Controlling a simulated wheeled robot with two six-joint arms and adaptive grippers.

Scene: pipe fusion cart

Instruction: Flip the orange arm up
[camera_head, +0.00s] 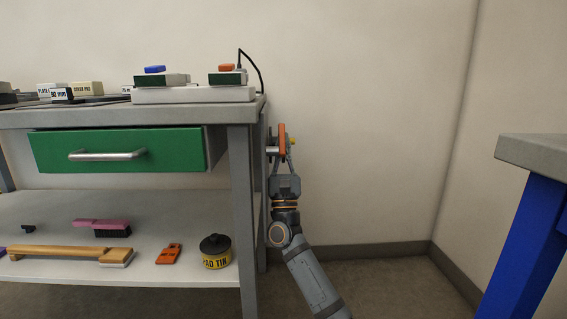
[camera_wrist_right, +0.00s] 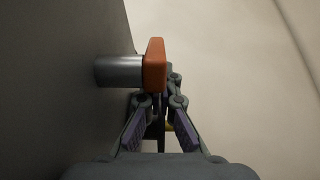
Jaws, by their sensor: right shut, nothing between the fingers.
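The orange arm (camera_head: 282,137) is on the right side of the cart, beside the top of its right leg, and stands roughly upright in the head view. In the right wrist view the orange arm (camera_wrist_right: 154,62) sits on the end of a silver shaft (camera_wrist_right: 118,70) that comes out of the grey side panel. My right gripper (camera_head: 282,158) reaches up from below, just under and partly against the orange arm. In the right wrist view its fingers (camera_wrist_right: 160,101) converge, shut and empty, by the arm's near end; I cannot tell whether they touch. My left gripper is out of view.
The cart's grey top (camera_head: 215,116) and right leg (camera_head: 243,200) stand close left of my right arm. A blue-legged table (camera_head: 530,230) stands at right. Wall and open floor lie between.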

